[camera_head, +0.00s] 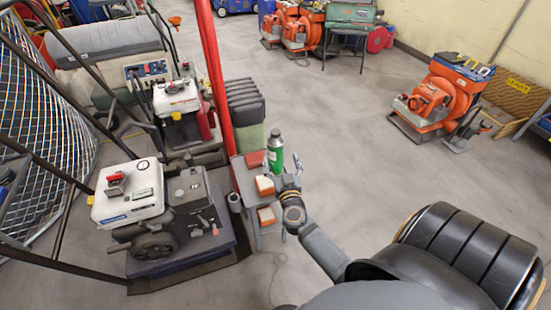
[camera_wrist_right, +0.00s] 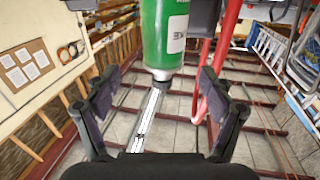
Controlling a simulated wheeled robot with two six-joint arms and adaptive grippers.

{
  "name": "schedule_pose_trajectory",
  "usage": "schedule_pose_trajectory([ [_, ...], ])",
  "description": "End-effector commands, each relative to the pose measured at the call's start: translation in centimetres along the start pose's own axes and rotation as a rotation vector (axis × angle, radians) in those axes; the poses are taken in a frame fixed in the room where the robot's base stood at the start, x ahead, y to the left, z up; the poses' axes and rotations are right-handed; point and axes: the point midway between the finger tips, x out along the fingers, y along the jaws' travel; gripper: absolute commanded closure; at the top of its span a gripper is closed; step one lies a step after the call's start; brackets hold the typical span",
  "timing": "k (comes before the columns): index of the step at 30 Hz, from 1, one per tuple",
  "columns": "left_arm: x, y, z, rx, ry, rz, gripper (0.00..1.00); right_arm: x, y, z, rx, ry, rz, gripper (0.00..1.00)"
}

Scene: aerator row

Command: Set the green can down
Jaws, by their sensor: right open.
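The green can (camera_head: 276,153) is upright, with a dark cap, at a small grey stand (camera_head: 243,182) left of the middle in the head view. I cannot tell whether its base touches the stand. My right gripper (camera_head: 291,183) is just in front of the can, and its arm hides part of the stand. In the right wrist view the fingers of the right gripper (camera_wrist_right: 158,88) are spread apart. The green can (camera_wrist_right: 165,35) shows at the top, between and beyond the fingertips, with clear gaps on both sides. My left gripper is not in view.
Orange-and-white blocks (camera_head: 265,186) and a red block (camera_head: 255,159) lie on the stand. A red post (camera_head: 213,75) rises to its left. A white-topped engine machine (camera_head: 128,191) stands left. Orange machines (camera_head: 436,98) stand far right. The floor between is clear.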

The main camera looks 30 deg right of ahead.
Motion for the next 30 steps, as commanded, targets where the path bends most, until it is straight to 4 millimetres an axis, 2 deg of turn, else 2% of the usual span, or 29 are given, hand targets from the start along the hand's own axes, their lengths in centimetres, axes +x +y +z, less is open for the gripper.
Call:
schedule_pose_trajectory([
  [3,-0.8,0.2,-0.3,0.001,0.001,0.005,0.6,1.9,-0.1,0.1,-0.001,0.002,-0.001,0.18],
  [11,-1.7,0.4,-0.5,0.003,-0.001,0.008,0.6,3.2,-0.1,0.1,0.001,0.0,-0.001,0.18],
  [19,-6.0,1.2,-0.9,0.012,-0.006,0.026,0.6,7.2,-0.5,-0.1,-0.001,0.0,-0.001,0.18],
  [22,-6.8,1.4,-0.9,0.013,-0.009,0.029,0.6,7.8,-0.5,-0.2,-0.002,-0.001,-0.001,0.18],
  [28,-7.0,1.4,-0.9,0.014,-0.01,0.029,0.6,7.9,-0.5,-0.3,-0.002,-0.002,-0.002,0.18],
  [30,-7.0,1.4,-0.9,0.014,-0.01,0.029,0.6,7.9,-0.5,-0.3,-0.001,-0.002,-0.002,0.26],
])
